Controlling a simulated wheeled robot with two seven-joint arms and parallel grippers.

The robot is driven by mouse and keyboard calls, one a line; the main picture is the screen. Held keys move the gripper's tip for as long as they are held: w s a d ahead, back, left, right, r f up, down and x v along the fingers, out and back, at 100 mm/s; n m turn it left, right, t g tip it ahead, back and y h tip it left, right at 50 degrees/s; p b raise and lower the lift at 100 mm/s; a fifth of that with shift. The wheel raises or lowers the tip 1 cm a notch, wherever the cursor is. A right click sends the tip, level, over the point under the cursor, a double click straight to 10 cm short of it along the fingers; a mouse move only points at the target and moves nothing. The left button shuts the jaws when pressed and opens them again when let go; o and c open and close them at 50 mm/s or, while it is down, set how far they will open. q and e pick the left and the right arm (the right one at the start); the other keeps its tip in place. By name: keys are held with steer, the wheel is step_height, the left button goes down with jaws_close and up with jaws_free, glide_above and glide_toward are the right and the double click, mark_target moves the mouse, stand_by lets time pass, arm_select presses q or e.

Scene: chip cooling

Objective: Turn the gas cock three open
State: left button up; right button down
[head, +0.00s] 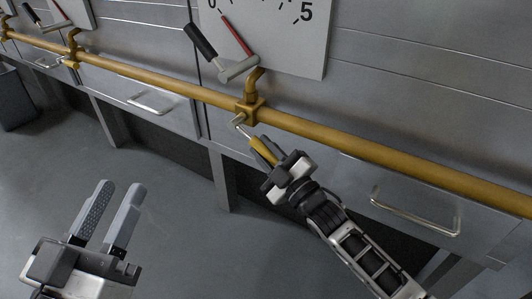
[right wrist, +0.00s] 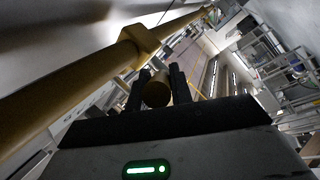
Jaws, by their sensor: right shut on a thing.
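A gas cock (head: 248,108) sits on the yellow pipe (head: 375,152) below a gauge in the head view. Its lever has a yellow handle (head: 263,148) pointing down and outward from the pipe. My right gripper (head: 266,153) is shut on this handle. In the right wrist view the round handle end (right wrist: 157,93) sits between the two dark fingers, with the yellow pipe (right wrist: 62,88) beside them. No number shows on the cock. My left gripper (head: 120,186) is open and empty over the floor, well away from the pipe.
A white gauge panel (head: 292,48) with a red needle and a black-handled lever (head: 201,42) is above the cock. Another cock (head: 73,47) is further left along the pipe. Drawers with handles (head: 415,210) line the wall below.

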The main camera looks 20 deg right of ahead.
arm_select(q)
steer(key=c, duration=0.4)
steer(key=shift+w+d+r, duration=0.15)
steer(key=shift+r, duration=0.05)
jaws_close()
steer(key=w+d+r+m+h, duration=0.3)
steer(key=r+m+h, duration=0.35)
steer(key=m, duration=0.25)
steer(key=m+g, duration=0.4)
steer(key=g, duration=0.3)
glide_toward(257, 139)
steer(key=s+d+r, duration=0.2)
steer(key=d+r, duration=0.1)
steer(key=d, duration=0.2)
steer(key=shift+w+d+f+y, duration=0.25)
steer(key=shift+w+f, duration=0.3)
steer(key=shift+w, duration=0.1)
steer(key=shift+w+d+f+y, duration=0.2)
steer(key=shift+w+d+f, duration=0.1)
steer(key=shift+w+f, duration=0.3)
